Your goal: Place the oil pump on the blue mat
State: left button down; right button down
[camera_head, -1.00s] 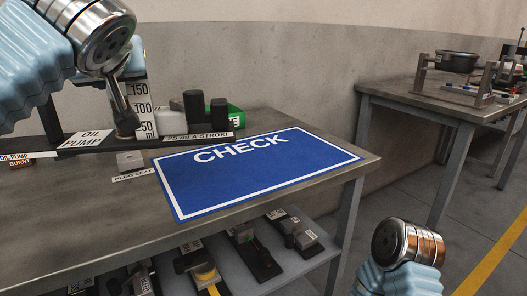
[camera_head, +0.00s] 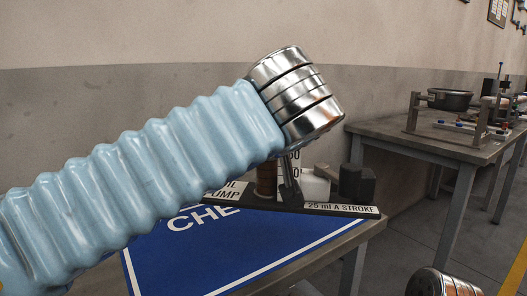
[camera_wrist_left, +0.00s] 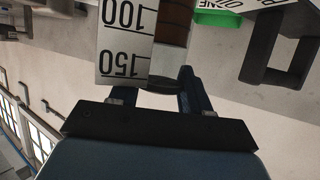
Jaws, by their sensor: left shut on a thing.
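The oil pump (camera_head: 342,209) has a long dark base with labels reading "OIL PUMP" and "25 ml A STROKE", a white scale and dark blocks. My left gripper (camera_head: 290,192) is shut on it, with my forearm hiding part of the pump. In the left wrist view the pump's white scale (camera_wrist_left: 124,42) stands just beyond the fingers (camera_wrist_left: 160,97).
A second table (camera_head: 400,138) with a black pot (camera_head: 450,100) on a stand is at the right. A green bin (camera_wrist_left: 220,18) shows in the left wrist view. My right wrist is at the bottom right edge; its fingers are out of frame.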

pick_arm(q)
jog(key=x, duration=0.4)
jog(key=shift+w+d, duration=0.1)
jog(key=shift+w, duration=0.3)
jog(key=w+f, duration=0.4)
jog(key=f, duration=0.5)
jog(key=shift+w+b, duration=0.35)
jog(key=shift+w, duration=0.05)
jog(key=shift+f, duration=0.2)
jog(key=c, duration=0.5)
grip_release()
